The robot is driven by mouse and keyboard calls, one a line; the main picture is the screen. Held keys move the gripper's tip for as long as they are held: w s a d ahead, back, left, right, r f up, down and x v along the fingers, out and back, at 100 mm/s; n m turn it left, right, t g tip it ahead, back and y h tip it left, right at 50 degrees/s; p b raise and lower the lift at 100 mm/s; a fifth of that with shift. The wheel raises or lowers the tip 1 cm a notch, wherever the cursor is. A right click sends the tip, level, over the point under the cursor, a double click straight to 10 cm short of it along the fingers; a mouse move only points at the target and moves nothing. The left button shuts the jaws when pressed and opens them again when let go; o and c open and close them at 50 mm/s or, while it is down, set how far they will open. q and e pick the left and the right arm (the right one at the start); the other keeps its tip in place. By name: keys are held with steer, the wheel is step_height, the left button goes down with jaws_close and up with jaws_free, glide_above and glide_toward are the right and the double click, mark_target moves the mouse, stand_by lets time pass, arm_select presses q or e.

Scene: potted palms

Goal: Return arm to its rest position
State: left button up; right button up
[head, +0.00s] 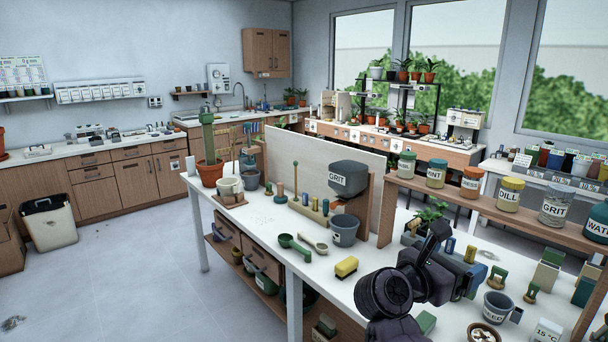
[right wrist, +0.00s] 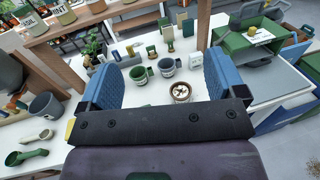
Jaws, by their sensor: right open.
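My right arm comes in from the bottom of the head view, with the dark wrist and the right gripper (head: 462,272) over the right part of the white bench (head: 262,215). In the right wrist view its two blue fingers stand wide apart, and the right gripper (right wrist: 160,72) is open with nothing held between them. The bench top, with pots, shows beyond the gap. My left arm and left gripper are not in view.
A yellow block (head: 346,267), green scoop (head: 294,244) and grey pot (head: 344,230) stand left of the right arm. A wooden shelf (head: 480,198) with labelled jars rises behind the gripper. A grey pot (head: 493,308) stands to its right. Open floor (head: 140,270) lies at left.

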steer(key=w+a+r+n+t+y, duration=0.1)
steer(key=a+r+n+t+y, duration=0.3)
steer(key=n+t, duration=0.7)
steer(key=w+a+r+n+t+y, duration=0.1)
steer(key=a+r+n+t+y, duration=0.4)
steer(key=n, duration=1.1)
steer(key=s+d+f+n+g+y, duration=0.1)
steer(key=s+f+n+g+y, duration=0.2)
steer(key=f+n, duration=0.55)
steer(key=s+d+f+n+g+y, duration=0.1)
steer(key=s+f+n+g+y, duration=0.35)
steer(key=f, duration=0.75)
steer(key=s+d+f+n+g+y, duration=0.1)
steer(key=d+f+n, duration=0.1)
steer(key=f+n, duration=0.8)
steer(key=s+d+f+g+h, duration=0.1)
steer(key=s+d+f+g, duration=0.1)
steer(key=s+f, duration=0.5)
steer(key=s+d+f+g+h, duration=0.1)
steer(key=s+d+f+g, duration=0.1)
steer(key=s+d+f, duration=0.2)
steer(key=s+f, duration=0.3)
steer(key=s, duration=0.3)
steer(key=shift+d+f+m, duration=0.15)
steer(key=shift+m, duration=0.15)
